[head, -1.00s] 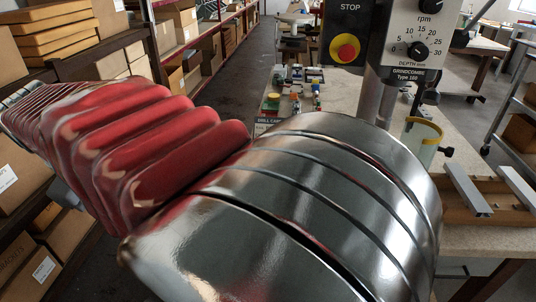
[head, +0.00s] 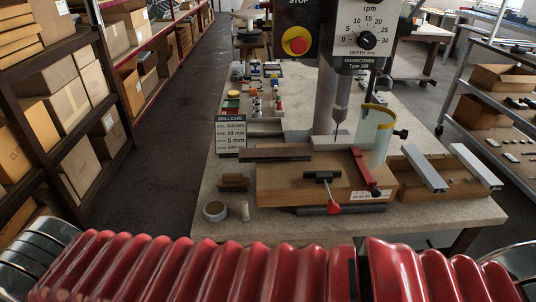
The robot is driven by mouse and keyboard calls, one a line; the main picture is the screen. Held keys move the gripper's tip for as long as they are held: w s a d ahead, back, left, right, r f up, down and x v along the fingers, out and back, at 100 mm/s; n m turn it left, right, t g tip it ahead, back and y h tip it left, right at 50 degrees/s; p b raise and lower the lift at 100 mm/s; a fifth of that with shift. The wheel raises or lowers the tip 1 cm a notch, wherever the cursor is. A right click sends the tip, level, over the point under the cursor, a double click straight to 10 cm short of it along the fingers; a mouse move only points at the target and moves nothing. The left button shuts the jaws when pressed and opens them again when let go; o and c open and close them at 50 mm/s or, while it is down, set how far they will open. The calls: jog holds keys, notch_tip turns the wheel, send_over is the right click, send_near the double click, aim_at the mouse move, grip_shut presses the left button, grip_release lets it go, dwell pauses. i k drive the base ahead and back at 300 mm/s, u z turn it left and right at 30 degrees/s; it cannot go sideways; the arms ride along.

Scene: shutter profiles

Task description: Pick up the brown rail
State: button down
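The brown rail (head: 275,153) is a long dark brown bar in the head view. It lies crosswise on the bench, at the back left of the wooden block (head: 290,186) under the drill press. Whether it rests on the block or just behind it I cannot tell for certain. My arm's red ribbed cover crosses the bottom of the view, in front of the bench. My gripper is not in view, so its state and its place relative to the rail are hidden.
The drill press (head: 340,105) and a clear guard (head: 375,135) stand behind. A brush (head: 234,182) and tape roll (head: 214,210) lie left. Two silver rails (head: 424,168) lie right.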

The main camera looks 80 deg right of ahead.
aim_at(302, 153)
jog(key=u, duration=1.25)
jog(key=k, duration=0.85)
jog(key=z, duration=0.65)
